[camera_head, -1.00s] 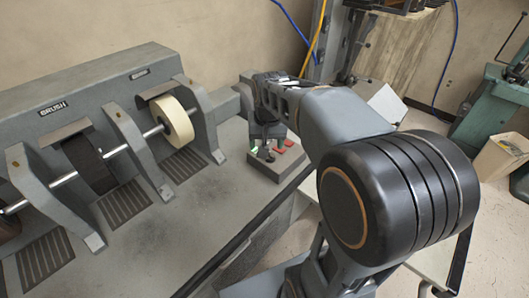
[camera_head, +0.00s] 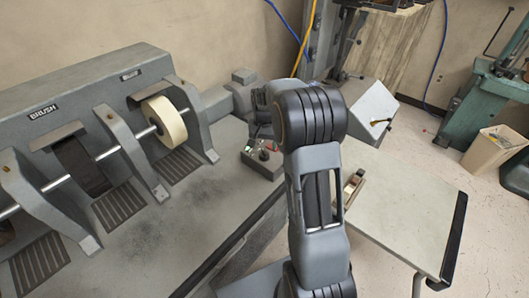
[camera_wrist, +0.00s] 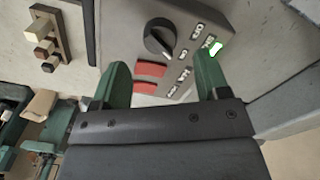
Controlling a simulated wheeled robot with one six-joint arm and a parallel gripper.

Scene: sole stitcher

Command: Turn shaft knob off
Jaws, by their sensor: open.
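The black shaft knob (camera_wrist: 158,37) sits on a grey control panel (camera_wrist: 125,20) in the wrist view, with printed labels beside it. Two red buttons (camera_wrist: 150,69) lie just below it, and a white light with a green edge (camera_wrist: 216,47) is to its right. My gripper (camera_wrist: 161,68) is open, with green fingers pointing at the panel. The knob is above the gap between the fingertips, and nothing is between them. In the head view the control box (camera_head: 262,168) stands at the bench's right end, partly hidden by my arm; my fingers cannot be made out clearly there.
The grey brush machine (camera_head: 60,85) with a shaft and cream wheel (camera_head: 165,122) is left of the box. A side table (camera_head: 400,210) holding a small wooden item (camera_head: 353,188) is at right. A green machine (camera_head: 490,105) and a bin (camera_head: 490,150) stand further right.

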